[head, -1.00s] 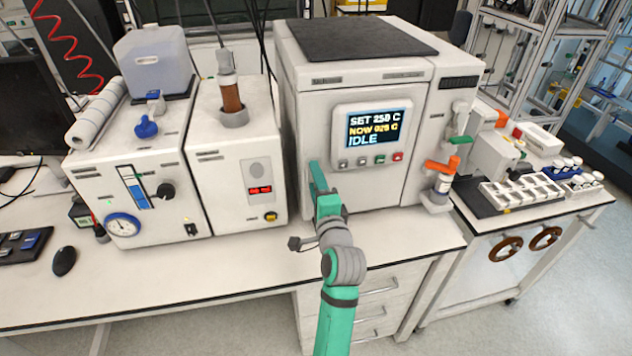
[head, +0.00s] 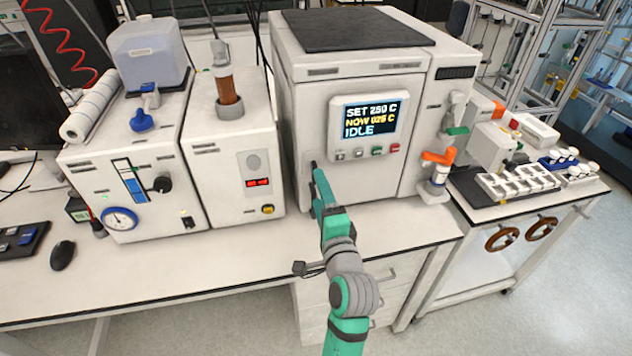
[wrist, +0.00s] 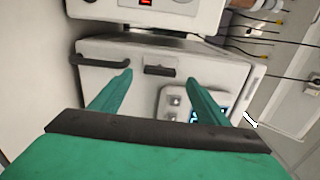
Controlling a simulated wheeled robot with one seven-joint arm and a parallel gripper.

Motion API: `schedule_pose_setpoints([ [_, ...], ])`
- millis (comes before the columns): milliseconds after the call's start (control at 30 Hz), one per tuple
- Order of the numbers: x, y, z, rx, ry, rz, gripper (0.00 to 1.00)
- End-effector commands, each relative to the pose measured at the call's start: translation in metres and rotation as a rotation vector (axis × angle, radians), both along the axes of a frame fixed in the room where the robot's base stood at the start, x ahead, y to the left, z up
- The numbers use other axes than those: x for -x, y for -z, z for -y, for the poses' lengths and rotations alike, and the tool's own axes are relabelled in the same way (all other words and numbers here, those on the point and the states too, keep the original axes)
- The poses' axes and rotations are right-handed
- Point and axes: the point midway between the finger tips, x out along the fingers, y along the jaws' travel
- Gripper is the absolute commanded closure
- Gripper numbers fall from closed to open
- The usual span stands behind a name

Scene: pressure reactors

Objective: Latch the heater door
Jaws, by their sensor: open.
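The heater (head: 365,130) is the large white box with a lit panel (head: 370,121) reading SET 250 C, NOW 025 C, IDLE. Its door (head: 350,185) is the front face and looks about flush with the body; a small gap cannot be ruled out. The door also shows in the wrist view (wrist: 145,87), turned sideways. There a short dark latch piece (wrist: 160,71) lies between the fingers' lines, and a dark bar handle (wrist: 98,61) is at the left. My gripper (wrist: 160,76) is open and empty, facing the door. In the head view my gripper (head: 317,172) is at the door's left side.
A white unit with a red display (head: 235,155) stands close on the heater's left. An orange-handled valve (head: 438,160) is at the heater's right. The bench (head: 250,245) in front is clear. A side cart (head: 490,240) with vial trays stands at the right.

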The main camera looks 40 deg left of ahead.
Motion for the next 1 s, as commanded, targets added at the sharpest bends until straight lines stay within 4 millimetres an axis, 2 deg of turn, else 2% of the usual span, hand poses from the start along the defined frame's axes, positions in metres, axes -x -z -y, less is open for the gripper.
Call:
schedule_pose_setpoints([
  [100, 0.01, 0.001, 0.013, 0.001, 0.002, 0.001, 0.31],
  [233, 0.017, 0.0, 0.02, 0.001, 0.001, -0.001, 0.31],
  [833, 0.019, 0.0, 0.022, 0.001, 0.0, 0.001, 0.31],
  [933, 0.019, 0.006, 0.026, 0.009, 0.013, 0.004, 0.31],
  [1000, 0.019, 0.018, 0.035, 0.029, 0.039, 0.012, 0.31],
])
